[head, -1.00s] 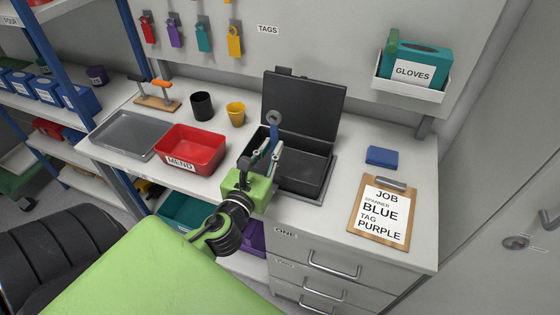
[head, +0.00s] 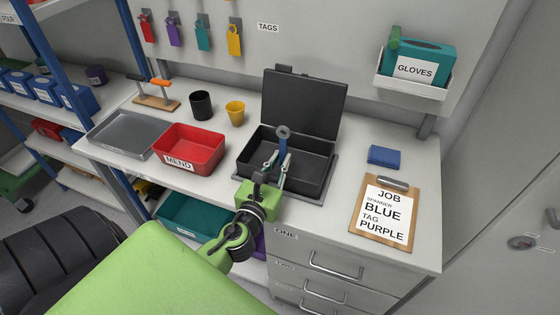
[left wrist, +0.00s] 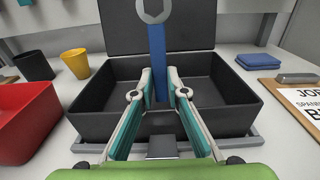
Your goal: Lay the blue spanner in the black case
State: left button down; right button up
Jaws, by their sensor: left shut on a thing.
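The blue spanner (head: 283,148) stands upright in my left gripper (head: 277,164), with its grey ring end at the top. The left wrist view shows the spanner (left wrist: 157,60) between the two fingertips of the gripper (left wrist: 159,88), which are shut on it. The open black case (head: 308,183) stands on the bench with its lid (head: 304,103) raised at the back. In the left wrist view the gripper is over the front part of the case (left wrist: 235,118), and the tray inside looks empty. The spanner's lower end is hidden. My right gripper is not in view.
A red MEND bin (head: 190,150), a grey tray (head: 122,134), a black cup (head: 201,105) and a yellow cup (head: 235,112) stand left of the case.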

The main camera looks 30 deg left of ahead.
pick_arm(q)
jog(key=shift+f, duration=0.45)
jog(key=c, duration=2)
grip_release()
jog(key=shift+s+f, duration=0.1)
jog(key=shift+f, duration=0.05)
jog(key=shift+c, duration=0.2)
jog(key=shift+s, duration=0.1)
jog(key=shift+d+f, duration=0.1)
jog(key=shift+r, duration=0.3)
jog(key=shift+r+p, duration=0.45)
jog(key=b+v, duration=0.3)
jog(key=v, duration=0.7)
jog(key=shift+f+b, duration=0.15)
jog(key=shift+b, duration=0.25)
jog(key=shift+s+d+r, duration=0.15)
jog(key=shift+s+r, duration=0.15)
jog(key=shift+s, duration=0.5)
